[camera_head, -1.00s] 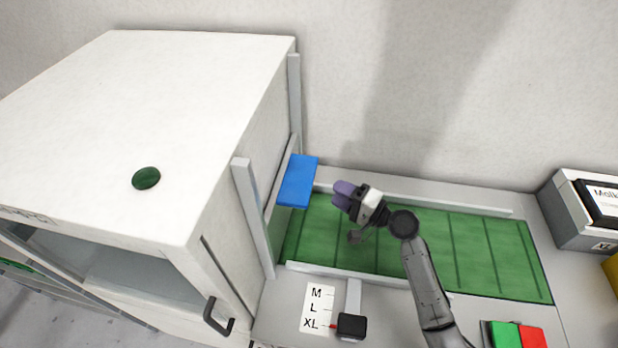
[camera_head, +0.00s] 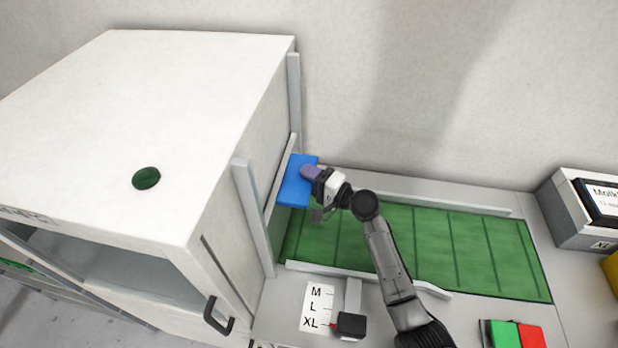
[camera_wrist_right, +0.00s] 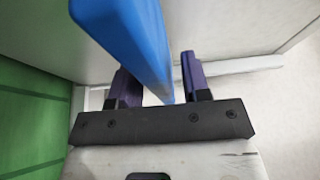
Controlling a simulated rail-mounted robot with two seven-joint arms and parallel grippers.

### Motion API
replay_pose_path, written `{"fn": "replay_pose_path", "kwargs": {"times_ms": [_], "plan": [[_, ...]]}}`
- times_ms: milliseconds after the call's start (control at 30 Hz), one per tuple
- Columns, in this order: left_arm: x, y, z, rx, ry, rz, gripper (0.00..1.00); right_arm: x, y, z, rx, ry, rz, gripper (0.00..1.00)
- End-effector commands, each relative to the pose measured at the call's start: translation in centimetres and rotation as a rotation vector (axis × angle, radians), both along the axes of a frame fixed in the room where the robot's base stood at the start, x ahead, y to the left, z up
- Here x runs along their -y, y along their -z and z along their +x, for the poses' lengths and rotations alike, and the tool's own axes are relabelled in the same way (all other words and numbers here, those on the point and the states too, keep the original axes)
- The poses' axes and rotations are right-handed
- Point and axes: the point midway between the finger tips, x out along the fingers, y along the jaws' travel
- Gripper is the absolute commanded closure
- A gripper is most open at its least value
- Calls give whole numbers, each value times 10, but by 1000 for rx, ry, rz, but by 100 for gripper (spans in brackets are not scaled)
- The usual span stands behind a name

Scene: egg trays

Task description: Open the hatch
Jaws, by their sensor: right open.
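The hatch stands in the side of the white cabinet (camera_head: 150,120), between two upright grey rails, with a blue handle plate (camera_head: 291,188) sticking out from it. My right gripper (camera_head: 309,172) is at the plate's right edge in the head view. In the right wrist view the blue plate (camera_wrist_right: 135,40) runs in between the two purple fingers of my right gripper (camera_wrist_right: 158,85). The fingers stand apart on either side of it, with a visible gap on the right side. My left gripper is not in view.
A green conveyor belt (camera_head: 440,240) runs right from the hatch between low grey rails. A size slider (camera_head: 351,325) with an M, L, XL label is in front. Green and red buttons (camera_head: 515,335) are at lower right. A grey box (camera_head: 585,215) stands far right.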

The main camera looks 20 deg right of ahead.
Motion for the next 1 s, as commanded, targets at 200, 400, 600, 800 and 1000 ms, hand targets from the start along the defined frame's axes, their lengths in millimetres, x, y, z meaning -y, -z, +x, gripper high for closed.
{"fn": "replay_pose_path", "kwargs": {"times_ms": [200,400,600,800,1000], "plan": [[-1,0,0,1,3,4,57,0,0,0,0,0,0,71],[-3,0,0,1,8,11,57,0,0,0,-1,0,1,90],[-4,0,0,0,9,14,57,0,0,0,-1,0,1,100],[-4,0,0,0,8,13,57,0,0,0,-1,0,1,100],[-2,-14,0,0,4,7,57,0,-18,0,1,0,1,100]]}}
